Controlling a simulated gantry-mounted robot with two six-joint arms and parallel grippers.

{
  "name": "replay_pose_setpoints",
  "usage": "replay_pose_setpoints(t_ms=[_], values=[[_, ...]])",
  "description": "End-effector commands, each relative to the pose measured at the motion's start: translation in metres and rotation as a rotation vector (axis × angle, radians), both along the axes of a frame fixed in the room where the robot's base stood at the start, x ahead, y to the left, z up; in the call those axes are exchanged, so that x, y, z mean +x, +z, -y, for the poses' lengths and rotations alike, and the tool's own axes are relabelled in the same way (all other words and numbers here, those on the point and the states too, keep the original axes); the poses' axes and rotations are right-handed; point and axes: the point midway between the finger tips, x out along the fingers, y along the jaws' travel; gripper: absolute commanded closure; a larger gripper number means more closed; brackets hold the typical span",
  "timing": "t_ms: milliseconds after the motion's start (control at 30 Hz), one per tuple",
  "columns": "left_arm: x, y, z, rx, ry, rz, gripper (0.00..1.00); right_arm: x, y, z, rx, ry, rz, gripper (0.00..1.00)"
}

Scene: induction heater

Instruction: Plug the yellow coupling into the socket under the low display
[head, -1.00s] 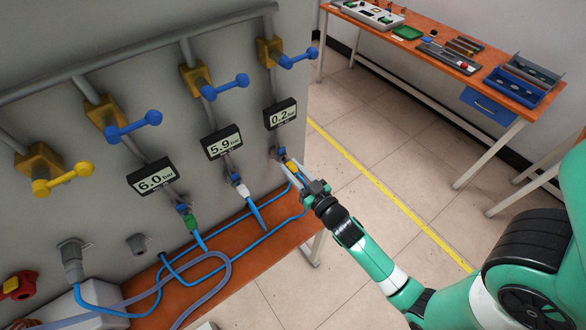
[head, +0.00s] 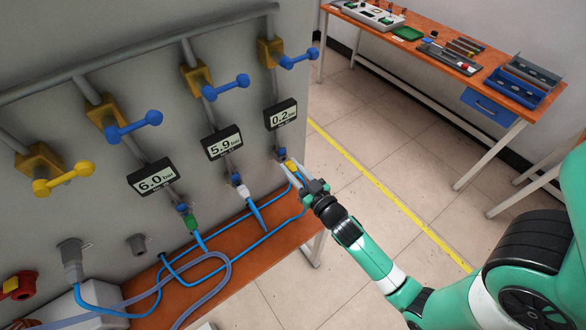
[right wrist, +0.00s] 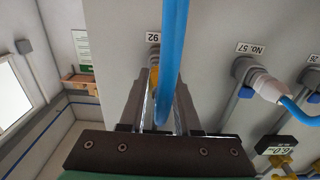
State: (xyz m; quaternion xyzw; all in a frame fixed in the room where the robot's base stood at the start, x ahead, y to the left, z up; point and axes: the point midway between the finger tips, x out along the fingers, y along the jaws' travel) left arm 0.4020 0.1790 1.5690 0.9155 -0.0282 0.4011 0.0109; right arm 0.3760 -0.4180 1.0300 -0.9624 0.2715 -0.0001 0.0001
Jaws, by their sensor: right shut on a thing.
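The yellow coupling (head: 291,166) is held between the fingers of my right gripper (head: 294,173), just below the display reading 0.2 bar (head: 281,115). Its tip is at the socket (head: 281,154) under that display; whether it is seated inside I cannot tell. In the right wrist view a yellow part of the coupling (right wrist: 153,78) shows between the shut fingers, partly hidden by its blue hose (right wrist: 173,55). My left gripper is not in view.
A white coupling (head: 242,190) hangs under the 5.9 bar display (head: 225,143), and a green coupling (head: 190,222) under the 6.0 bar display (head: 154,177). Blue hoses cross the orange shelf (head: 262,258). A workbench (head: 430,45) stands at the back right. The floor between is clear.

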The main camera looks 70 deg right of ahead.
Motion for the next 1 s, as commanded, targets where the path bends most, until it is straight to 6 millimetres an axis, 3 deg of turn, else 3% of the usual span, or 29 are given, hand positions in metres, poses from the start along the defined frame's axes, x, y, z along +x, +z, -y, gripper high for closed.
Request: replay_pose_setpoints(t_ms=[467,500,700,1000], values=[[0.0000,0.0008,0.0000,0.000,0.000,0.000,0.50,0.0062,0.0001,0.0039,0.000,0.000,0.000,1.00],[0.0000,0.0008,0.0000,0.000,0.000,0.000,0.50,0.0065,0.0000,0.0041,0.000,0.000,0.000,0.67],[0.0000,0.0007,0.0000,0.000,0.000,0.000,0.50,0.0063,-0.0001,0.0040,0.000,0.000,0.000,0.34],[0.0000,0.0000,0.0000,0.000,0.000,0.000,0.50,0.0048,-0.0011,0.0029,0.001,0.000,-0.001,0.34]])
